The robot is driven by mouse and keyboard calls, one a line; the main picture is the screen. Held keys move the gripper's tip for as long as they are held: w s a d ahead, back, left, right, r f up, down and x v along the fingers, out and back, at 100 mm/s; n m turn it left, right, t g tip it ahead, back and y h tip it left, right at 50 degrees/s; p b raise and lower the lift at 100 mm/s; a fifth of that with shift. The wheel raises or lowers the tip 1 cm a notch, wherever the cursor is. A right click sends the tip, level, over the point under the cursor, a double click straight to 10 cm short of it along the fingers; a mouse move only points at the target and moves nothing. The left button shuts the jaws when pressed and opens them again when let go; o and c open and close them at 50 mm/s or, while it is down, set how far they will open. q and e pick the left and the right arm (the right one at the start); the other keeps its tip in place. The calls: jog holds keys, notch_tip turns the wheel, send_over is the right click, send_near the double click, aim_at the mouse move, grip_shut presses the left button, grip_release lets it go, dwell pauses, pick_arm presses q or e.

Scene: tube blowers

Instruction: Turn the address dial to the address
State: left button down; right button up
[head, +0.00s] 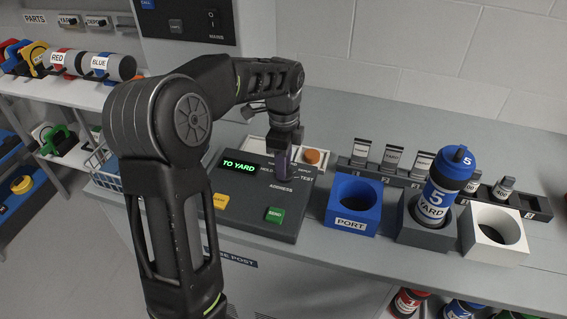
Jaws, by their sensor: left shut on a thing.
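The address dial sits on the dark control panel (262,225), above the word ADDRESS, with labels such as TEST around it. My left gripper (283,176) reaches down over the dial and is shut on it; the fingers hide the dial and its pointer. A lit display (240,167) left of the gripper reads TO YARD in green. My right gripper does not show.
The panel has a green SEND button (275,215), a yellow button (220,201) and an orange knob (312,156). Right of it stand a blue PORT socket (349,223), a blue YARD 5 canister (433,200) in a grey socket, and a white socket (494,252).

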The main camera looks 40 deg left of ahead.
pick_arm(q)
jog(key=shift+n, duration=0.4)
jog(key=n, duration=0.6)
jog(key=shift+s+r+p, duration=0.1)
jog(key=shift+s+p, duration=0.1)
jog(key=shift+p, duration=0.15)
jog(key=n, duration=0.3)
jog(key=shift+s+n, duration=0.1)
jog(key=shift+n, duration=0.3)
jog(key=shift+s+d+n+p, duration=0.1)
jog(key=shift+n+p, duration=0.2)
jog(key=shift+n, duration=1.4)
jog(key=c, duration=1.1)
grip_release()
